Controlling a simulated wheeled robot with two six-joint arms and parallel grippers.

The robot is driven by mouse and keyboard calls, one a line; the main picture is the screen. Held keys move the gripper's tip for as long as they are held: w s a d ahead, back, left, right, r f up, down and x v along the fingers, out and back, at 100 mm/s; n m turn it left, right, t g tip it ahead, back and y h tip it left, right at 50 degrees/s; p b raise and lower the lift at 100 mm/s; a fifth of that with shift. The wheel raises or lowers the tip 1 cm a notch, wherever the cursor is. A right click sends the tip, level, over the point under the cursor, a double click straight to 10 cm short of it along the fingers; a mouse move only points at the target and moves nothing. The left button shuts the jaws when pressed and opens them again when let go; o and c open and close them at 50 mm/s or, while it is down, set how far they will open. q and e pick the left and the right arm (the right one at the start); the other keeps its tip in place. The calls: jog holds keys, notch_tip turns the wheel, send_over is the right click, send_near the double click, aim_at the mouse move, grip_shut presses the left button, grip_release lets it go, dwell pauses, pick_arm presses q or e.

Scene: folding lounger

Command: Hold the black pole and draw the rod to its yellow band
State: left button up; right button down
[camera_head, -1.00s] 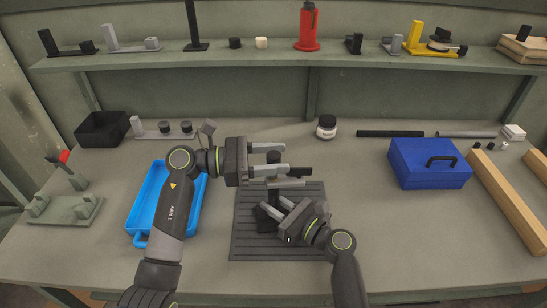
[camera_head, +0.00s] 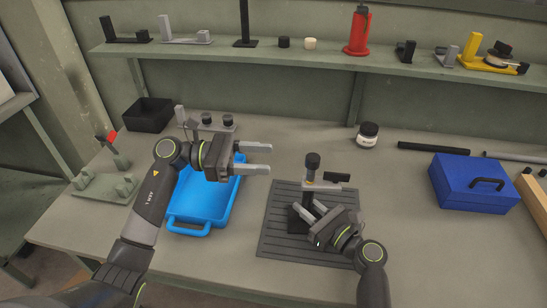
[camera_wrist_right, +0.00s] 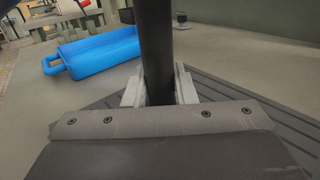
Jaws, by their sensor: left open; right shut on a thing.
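The black pole (camera_head: 296,218) stands upright on the dark ribbed mat (camera_head: 275,245). Near its top is a grey collar with a black lever (camera_head: 338,177), with a dark round knob (camera_head: 312,160) above. My right gripper (camera_head: 308,212) is shut on the pole below the collar; the right wrist view shows the black pole (camera_wrist_right: 157,50) between its fingers. My left gripper (camera_head: 268,159) is open and empty, left of the knob and apart from it.
A blue tray (camera_head: 188,229) lies left of the mat, below my left gripper. A blue toolbox (camera_head: 465,190), a white jar (camera_head: 367,142) and a black tube (camera_head: 433,149) are to the right and behind. A shelf (camera_head: 300,55) with several fixtures runs along the back.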

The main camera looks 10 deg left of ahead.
jog(key=shift+s+f, duration=0.1)
jog(key=shift+f, duration=0.4)
jog(key=c, duration=1.5)
grip_release()
jog(key=shift+r, duration=0.1)
jog(key=o, duration=0.4)
jog(key=shift+r, duration=0.15)
jog(key=shift+d, duration=0.1)
jog(key=shift+b+v, duration=0.35)
jog(key=shift+v, duration=4)
